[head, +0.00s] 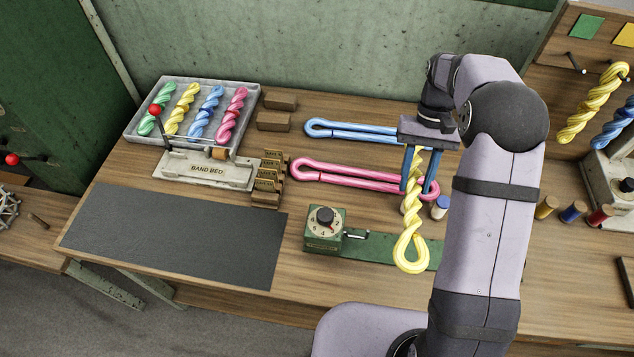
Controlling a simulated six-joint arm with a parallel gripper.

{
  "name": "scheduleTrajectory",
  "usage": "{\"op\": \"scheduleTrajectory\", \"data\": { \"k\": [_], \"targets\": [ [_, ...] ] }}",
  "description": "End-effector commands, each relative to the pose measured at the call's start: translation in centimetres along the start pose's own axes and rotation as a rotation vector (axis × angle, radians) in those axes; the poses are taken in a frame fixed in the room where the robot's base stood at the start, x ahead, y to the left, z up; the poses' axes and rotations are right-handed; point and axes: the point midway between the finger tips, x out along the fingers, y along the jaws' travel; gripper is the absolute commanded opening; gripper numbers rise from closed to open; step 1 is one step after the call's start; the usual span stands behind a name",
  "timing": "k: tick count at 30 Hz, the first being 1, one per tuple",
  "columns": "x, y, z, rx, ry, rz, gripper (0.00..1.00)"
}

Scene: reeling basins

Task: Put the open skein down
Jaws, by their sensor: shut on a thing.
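My gripper (419,182) points down over the right part of the wooden table, its blue fingers shut on a yellow skein (411,246). The yellow skein hangs upright below the fingers, twisted along its upper length and ending in a round loop at the bottom. Its upper end is partly hidden by the gripper. Whether it touches the table or the green bar behind it, I cannot tell. A pink open skein (345,175) and a blue open skein (350,131) lie as long loops on the table, their right parts behind my gripper and arm.
A grey tray (135,133) of twisted skeins stands at the back left, behind the "BAND BED" block (204,170). A green dial box (324,230) stands in front of the pink skein. The dark mat (175,232) at the front left is bare. Small spools (572,212) stand right of my arm.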

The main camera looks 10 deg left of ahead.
Motion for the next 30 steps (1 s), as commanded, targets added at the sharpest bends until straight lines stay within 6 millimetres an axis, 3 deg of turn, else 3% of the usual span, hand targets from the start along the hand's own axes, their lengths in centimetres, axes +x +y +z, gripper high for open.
{"op": "scheduleTrajectory", "data": {
  "k": [1, 14, 18, 26, 30],
  "targets": [
    [-1.5, -1.1, 1.1, 0.015, 0.001, -0.007, 0.06],
    [-5.5, -8.3, 7.4, 0.241, 0.003, -0.102, 0.06],
    [-6.3, -11.7, 9.5, 0.348, 0.004, -0.147, 0.06],
    [-2.0, -22.2, 9.1, 0.631, 0.019, -0.260, 0.06],
    [0.5, -28.4, 8.7, 0.785, 0.027, -0.320, 0.06]
  ]
}}
